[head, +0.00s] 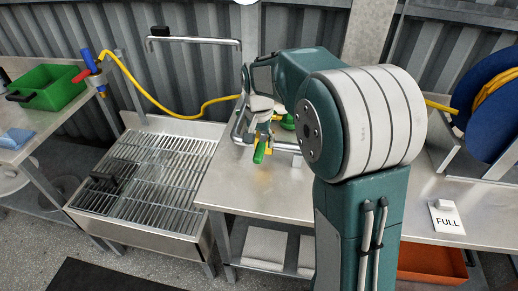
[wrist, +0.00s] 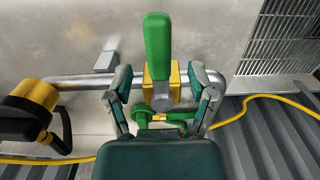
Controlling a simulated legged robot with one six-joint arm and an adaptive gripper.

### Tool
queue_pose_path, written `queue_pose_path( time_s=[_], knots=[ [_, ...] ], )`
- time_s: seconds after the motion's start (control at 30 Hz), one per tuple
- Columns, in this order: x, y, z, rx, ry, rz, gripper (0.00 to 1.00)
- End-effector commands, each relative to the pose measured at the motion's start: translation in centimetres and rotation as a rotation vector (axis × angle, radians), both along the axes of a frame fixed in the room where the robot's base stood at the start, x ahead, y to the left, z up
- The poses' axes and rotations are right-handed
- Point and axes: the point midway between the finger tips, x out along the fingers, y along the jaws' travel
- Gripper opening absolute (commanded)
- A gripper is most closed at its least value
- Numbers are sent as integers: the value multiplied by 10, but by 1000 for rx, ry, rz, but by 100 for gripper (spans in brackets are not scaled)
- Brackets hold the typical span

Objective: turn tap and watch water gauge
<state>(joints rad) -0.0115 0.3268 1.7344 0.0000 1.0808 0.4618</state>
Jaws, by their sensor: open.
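The tap has a long green handle (wrist: 158,48) on a yellow body (wrist: 150,88), set on a steel pipe (wrist: 78,82). The green handle also shows in the head view (head: 259,154), in front of the arm's end. My gripper (wrist: 162,75) is open, with one finger on each side of the yellow body and handle base. Gaps show between the fingers and the tap, and I cannot tell any contact. A round black and yellow fitting (wrist: 34,96) on the pipe at left may be the gauge. Its face and reading are not visible.
A yellow hose (head: 147,96) runs along the back wall. A grated sink (head: 160,172) lies left of the steel bench (head: 258,190). A green tote (head: 48,86) stands far left.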

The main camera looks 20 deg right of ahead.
Motion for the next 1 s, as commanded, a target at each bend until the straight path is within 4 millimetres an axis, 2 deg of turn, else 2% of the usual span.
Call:
queue_pose_path(
  time_s=[0.1,0.2,0.53,0.57,0.6,0.67,0.7,0.73,1.0],
  knots=[
    [-1,0,-19,0,3,0,71],
    [0,0,-28,0,1,0,71],
    [0,0,-33,0,-1,0,71],
    [0,0,-33,0,-1,0,67],
    [0,0,-33,0,-1,0,49],
    [0,0,-33,0,-1,0,22],
    [0,0,-33,0,-1,0,5],
    [0,0,-33,0,-1,0,0],
    [0,0,-33,1,0,7,0]
  ],
)
